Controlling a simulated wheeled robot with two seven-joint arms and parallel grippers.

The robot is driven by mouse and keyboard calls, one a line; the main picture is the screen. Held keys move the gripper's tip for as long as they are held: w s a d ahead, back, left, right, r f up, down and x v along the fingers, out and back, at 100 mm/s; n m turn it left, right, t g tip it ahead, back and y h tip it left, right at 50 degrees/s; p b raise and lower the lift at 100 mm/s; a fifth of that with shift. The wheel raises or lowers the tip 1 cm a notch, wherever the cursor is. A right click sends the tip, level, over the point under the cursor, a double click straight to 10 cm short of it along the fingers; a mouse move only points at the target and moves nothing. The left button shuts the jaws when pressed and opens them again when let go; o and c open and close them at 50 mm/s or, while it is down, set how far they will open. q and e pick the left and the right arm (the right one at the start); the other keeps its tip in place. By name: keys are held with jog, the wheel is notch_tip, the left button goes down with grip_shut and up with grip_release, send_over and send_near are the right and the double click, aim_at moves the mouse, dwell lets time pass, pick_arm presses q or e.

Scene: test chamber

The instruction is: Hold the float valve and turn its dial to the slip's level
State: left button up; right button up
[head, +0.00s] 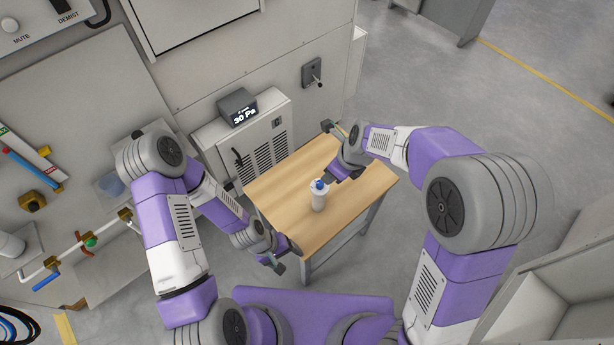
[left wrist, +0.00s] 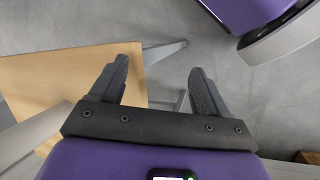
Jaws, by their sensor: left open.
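A white cylinder with a blue top (head: 318,198), which looks like the float valve, stands upright on the wooden table (head: 275,192) near its middle. My right gripper (head: 331,179) is at its blue top, from the upper right; I cannot tell whether it touches or grips it. My left gripper (head: 290,247) is empty by the table's near left edge, apart from the cylinder. In the left wrist view its jaws (left wrist: 160,68) are open over grey floor, with the tabletop (left wrist: 60,85) to the left. The dial's markings are too small to read. I make out no slip.
A grey cabinet (head: 215,140) with vents stands behind the table, with a display box (head: 238,107) reading 30 Pa on it. A panel with pipes and valves (head: 90,241) is on the left. The tabletop around the cylinder is mostly clear.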

pick_arm(q)
jog(key=w+d+r+n+h, duration=0.1)
jog(key=w+n+h, duration=0.1)
jog(key=n, duration=0.1)
jog(key=w+d+r+n+h, duration=0.1)
jog(key=w+r+n+h, duration=0.1)
jog(key=w+n, duration=0.1)
jog(key=w+d+r+n+h, duration=0.1)
jog(key=w+r+n, duration=0.1)
jog(key=w+n, duration=0.1)
jog(key=shift+w+d+n+h, duration=0.1)
jog(key=shift+n+h, duration=0.3)
jog(key=shift+n, duration=0.5)
jog(key=w+a+r+n+t+h, duration=0.3)
jog(key=w+r+n+h, duration=0.2)
jog(key=w+r+n, duration=0.3)
jog(key=m+t+h, duration=0.2)
jog(key=m, duration=0.1)
send_near(323, 199)
jog(key=w+d+f, duration=0.2)
jog(key=w+f, duration=0.1)
jog(key=shift+d+f, duration=0.3)
jog(key=shift+d, duration=0.05)
jog(key=x, duration=0.7)
jog(key=shift+d+f, duration=0.25)
jog(key=c, duration=1.1)
jog(key=shift+c, duration=0.2)
